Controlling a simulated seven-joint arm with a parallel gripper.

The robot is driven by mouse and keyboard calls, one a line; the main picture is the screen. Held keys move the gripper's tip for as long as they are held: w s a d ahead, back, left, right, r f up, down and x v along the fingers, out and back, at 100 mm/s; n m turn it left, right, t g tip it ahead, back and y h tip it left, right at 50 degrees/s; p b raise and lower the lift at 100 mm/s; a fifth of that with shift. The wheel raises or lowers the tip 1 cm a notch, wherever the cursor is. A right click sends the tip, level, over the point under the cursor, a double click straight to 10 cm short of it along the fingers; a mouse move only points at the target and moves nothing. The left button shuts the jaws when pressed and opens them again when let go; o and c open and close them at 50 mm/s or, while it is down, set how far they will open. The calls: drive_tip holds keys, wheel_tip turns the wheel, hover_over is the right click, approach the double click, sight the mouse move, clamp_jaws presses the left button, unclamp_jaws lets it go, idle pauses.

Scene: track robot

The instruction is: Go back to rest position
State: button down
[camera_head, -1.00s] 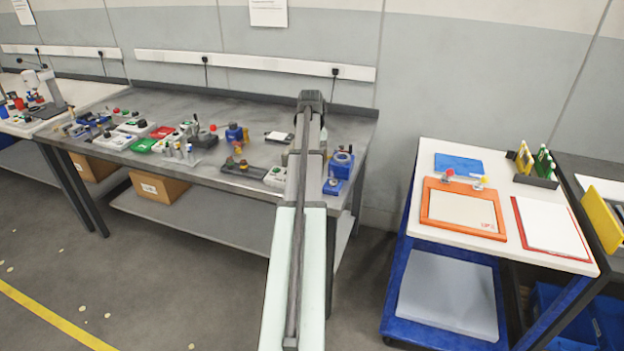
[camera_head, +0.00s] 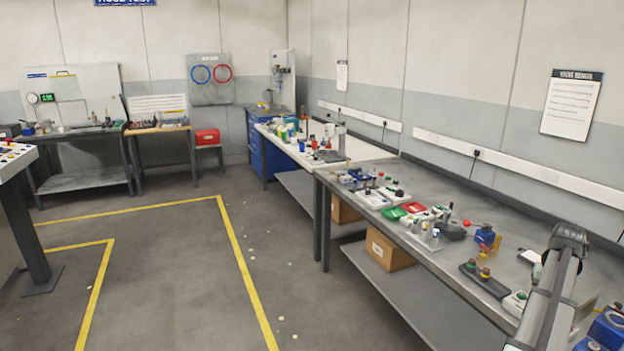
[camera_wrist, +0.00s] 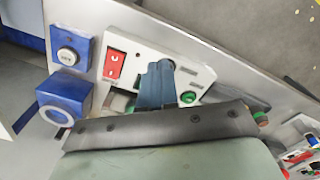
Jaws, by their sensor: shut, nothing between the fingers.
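My arm (camera_head: 552,285) reaches in from the lower right of the head view, over the grey workbench (camera_head: 415,262). In the wrist view my gripper (camera_wrist: 160,72) shows as dark blue-grey fingers, shut and empty. Behind them is a white control panel with a red rocker switch (camera_wrist: 114,65) and green buttons. I cannot tell the gap between the fingers and the panel. My dark wrist edge and pale housing hide the lower part of the wrist view.
The workbench bears several buttons and switches, a red tray (camera_head: 414,207) and a blue device (camera_head: 485,236). A cardboard box (camera_head: 388,250) is on its lower shelf. A white bench (camera_head: 352,147) stands beyond. The floor with yellow lines (camera_head: 235,260) is clear at left centre.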

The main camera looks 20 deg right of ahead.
drive_tip(key=w+a+f+n, duration=0.2)
drive_tip(key=w+a+f, duration=0.3)
drive_tip(key=w+a, duration=0.4)
drive_tip(key=w+a+f+n, duration=0.1)
drive_tip(key=w+a+f, duration=0.45)
drive_tip(key=a, duration=0.45)
drive_tip(key=w+a+f+n, duration=0.2)
drive_tip(key=w+a+f, duration=0.3)
drive_tip(key=w+a, duration=0.4)
drive_tip(key=a+f+n, duration=0.2)
drive_tip(key=a+f, duration=0.2)
drive_tip(key=a, duration=0.7)
drive_tip(key=a+f+n, duration=0.1)
drive_tip(key=a+f, duration=0.3)
drive_tip(key=a, duration=0.8)
drive_tip(key=a+f+n, duration=0.2)
drive_tip(key=a+f, duration=0.2)
drive_tip(key=a, duration=0.7)
drive_tip(key=s+a+f+n, duration=0.1)
drive_tip(key=s+a+f, duration=0.15)
drive_tip(key=a, duration=0.45)
drive_tip(key=s+f+g, duration=0.3)
drive_tip(key=s+f, duration=0.6)
drive_tip(key=s, duration=0.5)
drive_tip(key=s+f+g, duration=0.3)
drive_tip(key=s+f, duration=0.7)
drive_tip(key=s, duration=0.5)
drive_tip(key=shift+s+d+f+g, duration=0.3)
drive_tip(key=shift+d+g, duration=0.05)
drive_tip(key=shift+g, duration=0.05)
